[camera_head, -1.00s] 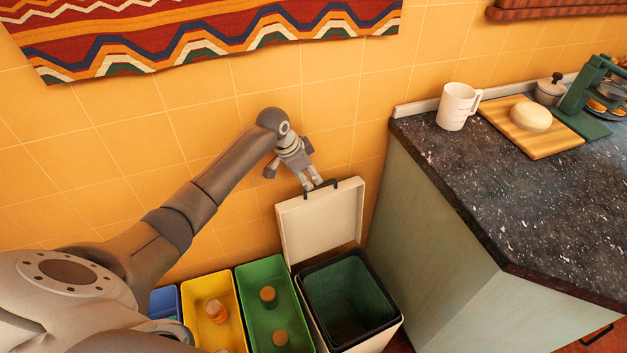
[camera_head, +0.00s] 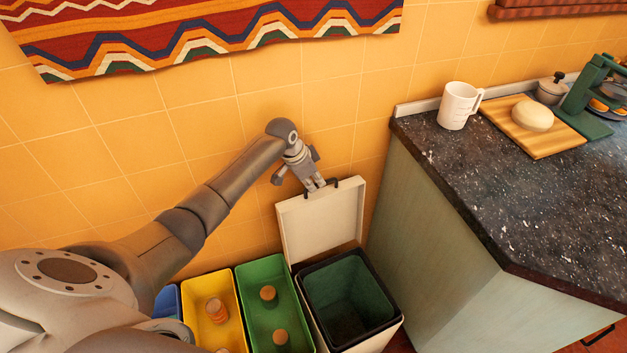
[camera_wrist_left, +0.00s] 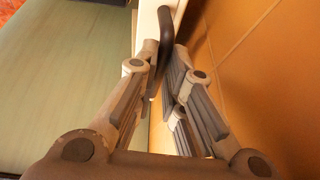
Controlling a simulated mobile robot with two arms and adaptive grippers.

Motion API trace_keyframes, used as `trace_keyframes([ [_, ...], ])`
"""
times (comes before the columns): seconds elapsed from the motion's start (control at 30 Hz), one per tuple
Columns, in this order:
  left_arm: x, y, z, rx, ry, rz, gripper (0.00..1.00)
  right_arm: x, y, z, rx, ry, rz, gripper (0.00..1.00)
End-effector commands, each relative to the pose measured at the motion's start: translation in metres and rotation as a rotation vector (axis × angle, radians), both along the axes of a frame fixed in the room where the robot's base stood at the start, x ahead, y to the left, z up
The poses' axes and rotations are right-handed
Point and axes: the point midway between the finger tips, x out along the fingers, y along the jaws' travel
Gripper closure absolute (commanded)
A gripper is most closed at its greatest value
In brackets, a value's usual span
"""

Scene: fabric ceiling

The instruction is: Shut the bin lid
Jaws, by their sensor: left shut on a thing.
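The white bin (camera_head: 384,340) stands between the green tub and the counter, with a dark liner inside. Its white lid (camera_head: 322,225) stands raised, close to upright, against the tiled wall side. A dark handle (camera_head: 349,183) sits on the lid's top edge; it also shows in the left wrist view (camera_wrist_left: 167,40). My left gripper (camera_head: 316,188) is at the lid's top edge, with its fingers shut on the handle. In the left wrist view the fingers (camera_wrist_left: 163,75) close in on either side of the handle. My right gripper is out of view.
A green tub (camera_head: 252,312), a yellow tub (camera_head: 199,297) and a blue tub (camera_head: 168,301) stand left of the bin. The counter (camera_head: 510,190) rises close on the right, bearing a white mug (camera_head: 458,107) and a cutting board (camera_head: 560,143).

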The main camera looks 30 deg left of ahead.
Motion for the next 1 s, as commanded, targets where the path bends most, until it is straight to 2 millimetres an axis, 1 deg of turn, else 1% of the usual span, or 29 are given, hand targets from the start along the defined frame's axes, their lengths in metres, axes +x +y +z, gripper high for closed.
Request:
trace_keyframes([
  [0.27, -0.001, 0.000, 0.000, 0.002, 0.000, 0.000, 1.00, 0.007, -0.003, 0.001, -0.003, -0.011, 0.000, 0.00],
  [0.37, -0.002, -0.003, 0.002, 0.006, -0.003, -0.001, 1.00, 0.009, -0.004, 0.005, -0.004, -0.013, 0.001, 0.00],
  [0.47, -0.006, -0.008, 0.004, 0.017, -0.012, -0.003, 1.00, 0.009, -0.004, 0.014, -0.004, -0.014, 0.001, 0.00],
  [0.67, -0.020, -0.028, 0.010, 0.064, -0.045, -0.005, 1.00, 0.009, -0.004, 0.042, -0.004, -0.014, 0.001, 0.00],
  [0.8, -0.035, -0.048, 0.012, 0.114, -0.082, -0.007, 1.00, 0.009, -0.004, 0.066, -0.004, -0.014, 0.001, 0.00],
  [1.0, -0.059, -0.081, 0.009, 0.200, -0.146, -0.008, 1.00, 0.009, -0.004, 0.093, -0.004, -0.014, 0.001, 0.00],
])
